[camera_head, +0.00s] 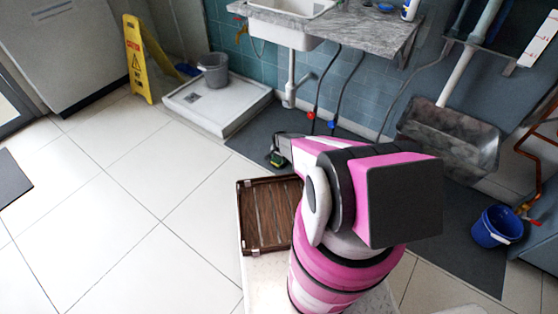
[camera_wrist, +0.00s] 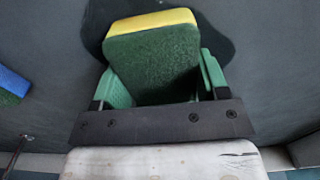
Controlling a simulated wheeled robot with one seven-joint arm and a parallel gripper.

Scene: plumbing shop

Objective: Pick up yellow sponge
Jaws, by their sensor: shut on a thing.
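The yellow sponge (camera_wrist: 152,22) has a yellow layer and a dark green scouring face. It sits between the green fingers of my gripper (camera_wrist: 155,85) in the wrist view, and the gripper is shut on it. In the head view the sponge (camera_head: 281,161) shows small at the end of my pink arm, over the dark grey mat. A dark patch lies behind the sponge in the wrist view; I cannot tell the exact gap between sponge and floor.
A blue and green object (camera_wrist: 14,84) lies at the left of the wrist view. A brown slatted tray (camera_head: 268,217) is beside my arm. A shower tray (camera_head: 216,106), wet-floor sign (camera_head: 140,62), marble counter (camera_head: 345,27) and blue bucket (camera_head: 494,228) stand around.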

